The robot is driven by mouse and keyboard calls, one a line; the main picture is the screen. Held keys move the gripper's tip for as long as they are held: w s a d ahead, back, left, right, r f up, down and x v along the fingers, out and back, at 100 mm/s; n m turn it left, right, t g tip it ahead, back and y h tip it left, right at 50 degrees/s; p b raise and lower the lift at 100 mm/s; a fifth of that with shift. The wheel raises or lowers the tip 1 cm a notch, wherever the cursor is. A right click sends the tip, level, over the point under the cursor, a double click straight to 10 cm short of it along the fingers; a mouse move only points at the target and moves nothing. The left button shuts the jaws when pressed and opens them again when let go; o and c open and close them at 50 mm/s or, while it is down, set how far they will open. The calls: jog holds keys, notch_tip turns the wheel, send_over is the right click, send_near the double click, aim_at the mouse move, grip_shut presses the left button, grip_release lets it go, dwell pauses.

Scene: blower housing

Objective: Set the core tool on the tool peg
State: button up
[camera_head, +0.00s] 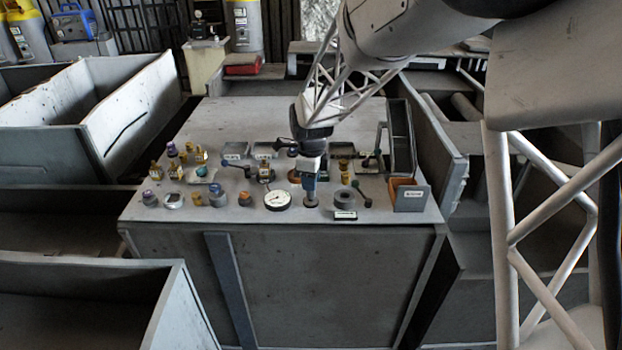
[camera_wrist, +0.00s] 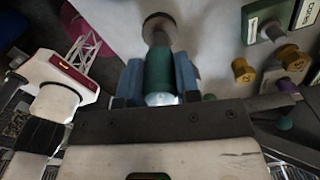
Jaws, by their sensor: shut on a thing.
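My gripper (camera_head: 309,185) points down over the front middle of the grey table, with its blue fingers shut. In the wrist view the fingers (camera_wrist: 158,85) close on the sides of a teal cylindrical handle (camera_wrist: 158,68), which I take for the core tool. A narrower grey stem and a round disc (camera_wrist: 158,24) extend beyond the handle. In the head view a dark round foot (camera_head: 311,202) shows just below the fingers, at table level. I cannot tell whether that foot is part of the tool or a peg base. No tool peg can be made out for certain.
A white dial gauge (camera_head: 278,200) stands close left of the gripper, and a dark grey ring (camera_head: 344,199) close right. A labelled bin (camera_head: 411,198) stands at the right front corner. Brass parts and knobs crowd the left. The table's back left (camera_head: 235,120) is clear.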

jog(key=shift+f, duration=0.65)
jog(key=o, duration=1.5)
jog(key=shift+r, duration=0.15)
jog(key=shift+r, duration=3.6)
